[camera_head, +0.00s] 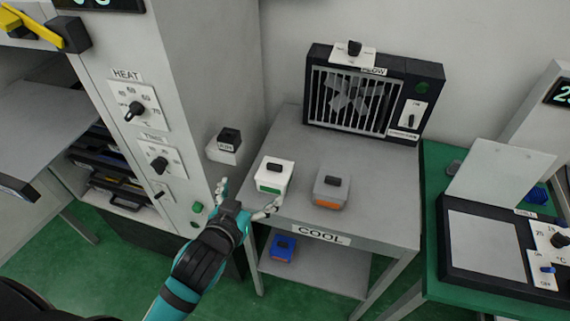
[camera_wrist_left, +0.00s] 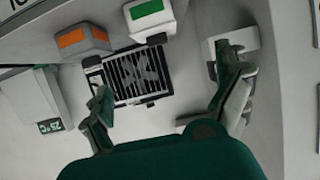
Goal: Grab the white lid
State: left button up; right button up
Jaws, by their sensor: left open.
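A small white box (camera_head: 271,185) with a green label stands at the front left of the grey cooling table. Its white lid (camera_head: 284,168) carries a black handle. My right gripper is not in view.
A grey box (camera_head: 331,189) with an orange label stands right of the white one. A fan unit (camera_head: 365,93) is at the table's back. A white bracket (camera_head: 222,153) with a black block is on the cabinet side. A blue box (camera_head: 283,248) sits on the lower shelf.

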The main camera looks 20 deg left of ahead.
aim_at(274, 165)
pick_arm(q)
jog(key=p+x, duration=0.1)
jog(key=x, duration=0.9)
jog(key=shift+w+f+p, duration=0.15)
jog(key=shift+w+p, duration=0.1)
jog(key=shift+p, duration=0.15)
jog(key=x, duration=0.1)
jog(key=p+x, duration=0.1)
jog(key=x, duration=0.2)
jog(key=shift+w+d, duration=0.1)
jog(key=shift+d, duration=0.15)
jog(key=shift+w+f, duration=0.25)
jog(key=shift+w, duration=0.05)
jog(key=c, duration=1.5)
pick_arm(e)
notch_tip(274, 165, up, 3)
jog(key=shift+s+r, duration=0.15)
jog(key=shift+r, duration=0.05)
